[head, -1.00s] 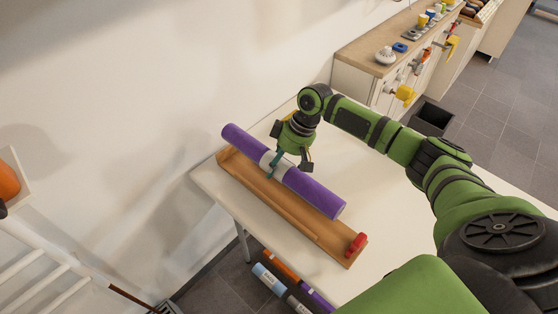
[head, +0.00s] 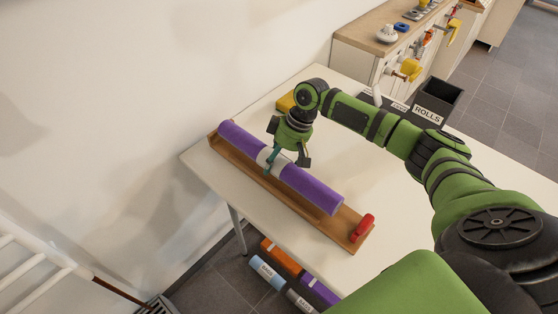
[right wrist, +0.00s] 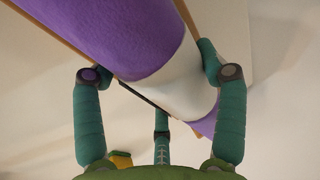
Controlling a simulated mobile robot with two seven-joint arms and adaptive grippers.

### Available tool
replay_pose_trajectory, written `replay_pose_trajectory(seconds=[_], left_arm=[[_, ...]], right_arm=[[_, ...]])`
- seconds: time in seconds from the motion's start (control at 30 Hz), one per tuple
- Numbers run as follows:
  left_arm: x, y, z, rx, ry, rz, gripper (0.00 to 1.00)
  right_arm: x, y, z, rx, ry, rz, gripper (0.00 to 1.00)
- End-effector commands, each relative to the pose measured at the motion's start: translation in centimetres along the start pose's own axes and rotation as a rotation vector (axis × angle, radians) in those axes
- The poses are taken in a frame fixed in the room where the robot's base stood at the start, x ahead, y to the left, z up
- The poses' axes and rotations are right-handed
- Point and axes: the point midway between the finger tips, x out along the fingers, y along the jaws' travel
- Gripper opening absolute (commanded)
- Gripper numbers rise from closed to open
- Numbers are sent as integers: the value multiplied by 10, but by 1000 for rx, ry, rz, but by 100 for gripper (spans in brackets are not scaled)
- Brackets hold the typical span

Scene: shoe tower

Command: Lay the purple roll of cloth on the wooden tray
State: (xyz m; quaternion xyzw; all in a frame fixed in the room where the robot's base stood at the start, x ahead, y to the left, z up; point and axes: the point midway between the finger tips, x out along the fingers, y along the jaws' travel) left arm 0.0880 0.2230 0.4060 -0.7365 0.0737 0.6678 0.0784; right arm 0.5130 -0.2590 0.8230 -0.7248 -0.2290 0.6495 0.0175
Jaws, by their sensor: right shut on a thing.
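The purple roll of cloth (head: 311,190) has a white band round its middle and lies lengthwise along the wooden tray (head: 342,238). My right gripper (head: 286,161) is shut on the roll at the white band, from above. The roll is in or just above the tray; I cannot tell whether it touches the bottom. In the right wrist view the roll (right wrist: 125,35) runs between the fingers, with thin tray edges showing beside it. A red piece (head: 362,228) sits at the tray's near right end. My left gripper is not in view.
The tray stands on a white table (head: 222,180) near the wall. A black bin marked ROLLS (head: 432,112) and a yellow object (head: 286,102) are towards the back. More rolls (head: 281,257) lie below the table's front edge. A white rack (head: 40,270) is at lower left.

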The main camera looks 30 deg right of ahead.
Motion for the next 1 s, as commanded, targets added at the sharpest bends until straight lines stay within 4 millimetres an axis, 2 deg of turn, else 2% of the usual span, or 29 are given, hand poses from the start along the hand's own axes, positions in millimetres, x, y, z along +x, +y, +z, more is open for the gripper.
replay_pose_trajectory(seconds=[0.2, 0.97, 1.0], left_arm=[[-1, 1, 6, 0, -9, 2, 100], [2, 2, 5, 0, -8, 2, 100], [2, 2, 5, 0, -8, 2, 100]], right_arm=[[-1, 0, -1, 0, 2, 0, 16], [12, 4, 1, 0, 2, -1, 16], [13, 4, 1, 0, 3, -1, 76]])
